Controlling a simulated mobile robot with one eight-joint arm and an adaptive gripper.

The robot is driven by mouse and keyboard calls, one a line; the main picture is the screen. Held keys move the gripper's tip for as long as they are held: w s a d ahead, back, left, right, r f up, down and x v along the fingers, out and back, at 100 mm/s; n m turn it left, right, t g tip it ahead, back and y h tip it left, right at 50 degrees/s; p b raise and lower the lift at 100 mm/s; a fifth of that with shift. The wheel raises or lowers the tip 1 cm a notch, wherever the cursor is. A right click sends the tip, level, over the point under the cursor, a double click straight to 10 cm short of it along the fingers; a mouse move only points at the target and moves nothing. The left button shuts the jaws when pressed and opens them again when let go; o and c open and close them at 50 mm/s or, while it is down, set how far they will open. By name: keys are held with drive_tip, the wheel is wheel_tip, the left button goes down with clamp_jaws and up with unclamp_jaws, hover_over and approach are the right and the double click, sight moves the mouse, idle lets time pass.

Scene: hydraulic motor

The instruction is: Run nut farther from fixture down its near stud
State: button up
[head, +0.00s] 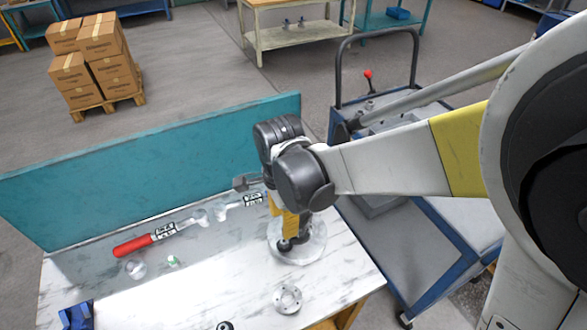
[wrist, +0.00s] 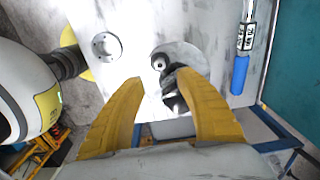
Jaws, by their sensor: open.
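My gripper (head: 287,240) points down over a round grey plate (head: 314,250) on the worktable. In the wrist view its two yellow fingers (wrist: 158,82) are spread apart. A dark part (wrist: 171,86) shows between and beyond the fingertips, on the round plate (wrist: 188,54). A small light ring with a dark centre (wrist: 159,62) sits just beside it. I cannot tell which of these is a nut or a stud, or whether a finger touches one. A pale flange with holes (head: 287,298) lies apart on the table; it also shows in the wrist view (wrist: 106,46).
The marble-topped table (head: 190,290) has a teal back panel (head: 150,180). A red-handled tool (head: 135,245) and small parts lie to the left. A blue block (head: 77,315) stands at the front left. A blue cart (head: 400,260) stands close on the right.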

sight(284, 241)
wheel_tip(284, 241, down, 8)
drive_tip(key=b, duration=0.5)
drive_tip(key=shift+r+b, duration=0.15)
drive_tip(key=shift+b, duration=0.15)
clamp_jaws()
unclamp_jaws()
drive_tip(key=shift+r, duration=0.15)
